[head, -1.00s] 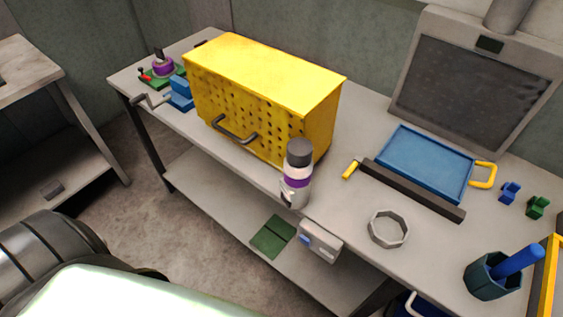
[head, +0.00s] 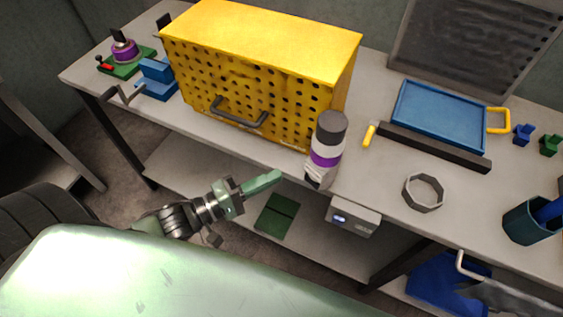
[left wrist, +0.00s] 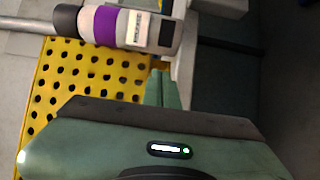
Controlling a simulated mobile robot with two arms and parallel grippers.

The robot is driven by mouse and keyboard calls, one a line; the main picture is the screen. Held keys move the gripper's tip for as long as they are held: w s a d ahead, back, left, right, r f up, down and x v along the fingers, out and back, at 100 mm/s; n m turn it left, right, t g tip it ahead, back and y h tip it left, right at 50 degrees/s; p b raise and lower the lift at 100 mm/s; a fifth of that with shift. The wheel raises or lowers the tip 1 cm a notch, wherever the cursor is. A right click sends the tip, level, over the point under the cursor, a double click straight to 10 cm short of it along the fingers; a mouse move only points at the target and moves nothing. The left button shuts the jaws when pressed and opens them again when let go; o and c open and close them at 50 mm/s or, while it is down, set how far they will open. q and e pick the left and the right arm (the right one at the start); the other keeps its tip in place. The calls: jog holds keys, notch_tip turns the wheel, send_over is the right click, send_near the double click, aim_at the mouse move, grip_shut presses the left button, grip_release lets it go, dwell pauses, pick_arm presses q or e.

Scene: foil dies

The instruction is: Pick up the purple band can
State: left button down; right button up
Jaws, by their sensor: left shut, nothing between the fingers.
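The purple band can (head: 327,148) is a pale can with a dark grey cap and a purple band. It stands upright at the front edge of the workbench, by the right front corner of the yellow perforated box. In the left wrist view the can (left wrist: 103,25) lies sideways across the top of the picture. My left gripper (head: 275,178) is in front of the bench edge, left of the can and apart from it. Its green fingers are shut and empty. My right gripper is not in view.
The yellow box (head: 265,60) fills the bench behind and left of the can. A black bar (head: 435,147), blue tray (head: 440,115) and grey ring (head: 423,192) lie further right.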

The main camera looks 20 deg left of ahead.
aim_at(302, 174)
pick_arm(q)
jog(key=p+x, duration=0.1)
jog(key=x, duration=0.7)
jog(key=shift+w, duration=0.1)
jog(key=shift+w+d+f, duration=0.1)
jog(key=shift+w+d, duration=0.05)
jog(key=shift+w, duration=0.1)
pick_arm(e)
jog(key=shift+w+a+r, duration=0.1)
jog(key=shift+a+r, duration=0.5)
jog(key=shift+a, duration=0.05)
pick_arm(q)
jog(key=shift+s+d+p, duration=0.3)
jog(key=shift+s+p, duration=0.15)
jog(key=shift+p, duration=0.2)
jog(key=shift+s+d, duration=0.15)
jog(key=shift+s, duration=0.05)
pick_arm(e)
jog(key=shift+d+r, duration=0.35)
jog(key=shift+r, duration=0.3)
pick_arm(q)
jog(key=shift+s, duration=0.1)
